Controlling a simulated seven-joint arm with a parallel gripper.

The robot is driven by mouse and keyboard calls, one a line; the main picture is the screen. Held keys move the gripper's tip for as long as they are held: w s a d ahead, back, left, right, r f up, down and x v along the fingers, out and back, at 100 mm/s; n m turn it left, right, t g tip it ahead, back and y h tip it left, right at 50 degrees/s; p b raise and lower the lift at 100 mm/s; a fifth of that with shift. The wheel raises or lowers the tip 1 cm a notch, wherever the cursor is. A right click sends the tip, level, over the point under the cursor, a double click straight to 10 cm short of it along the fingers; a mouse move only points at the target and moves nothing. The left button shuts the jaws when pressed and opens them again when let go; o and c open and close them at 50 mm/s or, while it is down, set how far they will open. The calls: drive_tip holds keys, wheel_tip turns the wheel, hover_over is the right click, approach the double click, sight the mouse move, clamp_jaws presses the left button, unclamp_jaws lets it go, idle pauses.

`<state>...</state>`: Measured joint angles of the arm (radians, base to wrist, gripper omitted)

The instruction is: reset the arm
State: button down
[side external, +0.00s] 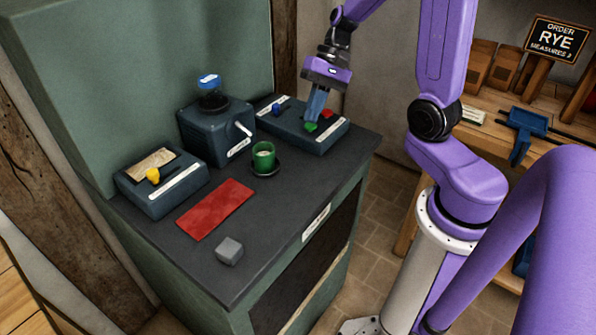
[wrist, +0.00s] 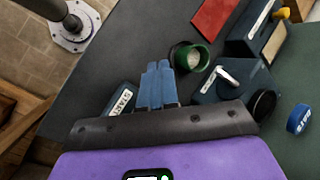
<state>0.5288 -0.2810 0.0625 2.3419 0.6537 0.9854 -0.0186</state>
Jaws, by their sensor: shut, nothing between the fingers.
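My gripper (side external: 314,119) is shut and empty, pointing down over the dark control box (side external: 291,138) at the right end of the counter. Its blue fingers lie side by side in the wrist view (wrist: 157,66). The fingertips are right by the green button (side external: 311,127); I cannot tell whether they touch it. A red button (side external: 327,115) is just right of the fingers and a blue button (side external: 276,109) is to the left. In the wrist view the fingers hide most of this box; a label reading START (wrist: 122,102) shows beside them.
A green cup (side external: 263,157) stands on a dark saucer, near the grinder-like machine (side external: 216,130) with a crank and blue-topped knob (side external: 209,81). A box with a yellow knob (side external: 153,175), a red mat (side external: 216,209) and a grey block (side external: 229,251) are farther left. The counter's front (side external: 290,205) is clear.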

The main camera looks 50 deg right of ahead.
drive_tip(key=s+a+n+h, duration=0.3)
drive_tip(key=s+a+n, duration=0.1)
drive_tip(key=s+n, duration=0.5)
drive_tip(key=s+a+r+n+h, duration=0.1)
drive_tip(key=s+a+n+h, duration=0.1)
drive_tip(key=s+n, duration=0.8)
drive_tip(key=shift+a+r+n+h, duration=0.15)
drive_tip(key=shift+a+n+h, duration=0.35)
drive_tip(key=shift+a, duration=0.4)
